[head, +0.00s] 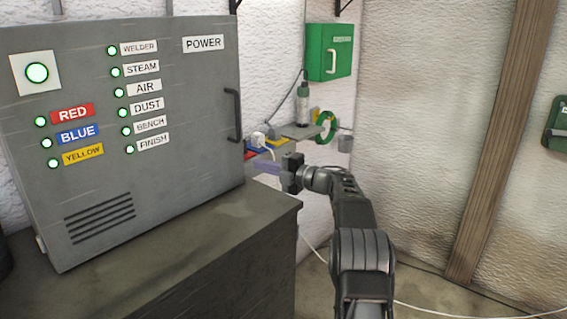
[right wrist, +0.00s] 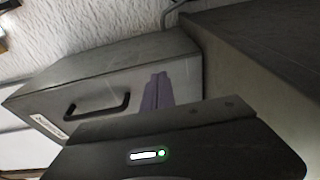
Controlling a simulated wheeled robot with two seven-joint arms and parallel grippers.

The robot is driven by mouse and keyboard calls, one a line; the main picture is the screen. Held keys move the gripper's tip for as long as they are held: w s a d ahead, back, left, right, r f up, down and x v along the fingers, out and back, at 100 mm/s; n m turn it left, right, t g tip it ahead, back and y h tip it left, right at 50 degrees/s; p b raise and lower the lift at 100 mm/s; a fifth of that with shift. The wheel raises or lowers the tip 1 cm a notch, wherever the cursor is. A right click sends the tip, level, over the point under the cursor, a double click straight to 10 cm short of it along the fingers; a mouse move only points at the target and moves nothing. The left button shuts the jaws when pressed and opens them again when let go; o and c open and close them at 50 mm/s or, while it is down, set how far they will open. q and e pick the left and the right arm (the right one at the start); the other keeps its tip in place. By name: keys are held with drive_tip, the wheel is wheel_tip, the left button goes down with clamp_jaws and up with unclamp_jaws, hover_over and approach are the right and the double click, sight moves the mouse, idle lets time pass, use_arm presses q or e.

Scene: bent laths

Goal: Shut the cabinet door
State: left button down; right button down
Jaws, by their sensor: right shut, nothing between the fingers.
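The grey cabinet door (head: 175,170) fills the left of the head view, with lit round buttons, labels and a dark bar handle (head: 233,115) near its right edge. The handle also shows in the right wrist view (right wrist: 98,105). The door looks flush with the cabinet body, and I see no gap along the edge that shows. My right gripper (head: 264,167) is shut and empty, just right of the door's lower right edge. Its purple fingers (right wrist: 157,92) overlap the door face in the right wrist view; I cannot tell whether they touch it. My left gripper is not in view.
The cabinet stands on a dark grey bench (head: 200,255). Behind my right arm is a small shelf (head: 300,131) with a bottle (head: 303,104) and a green ring of tape (head: 326,127). A green box (head: 328,52) hangs on the white wall. A cable (head: 440,311) crosses the floor.

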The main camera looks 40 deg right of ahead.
drive_tip(key=s+d+p, duration=0.1)
drive_tip(key=d+p, duration=0.3)
drive_tip(key=d, duration=0.2)
drive_tip(key=shift+d, duration=0.3)
idle(0.6)
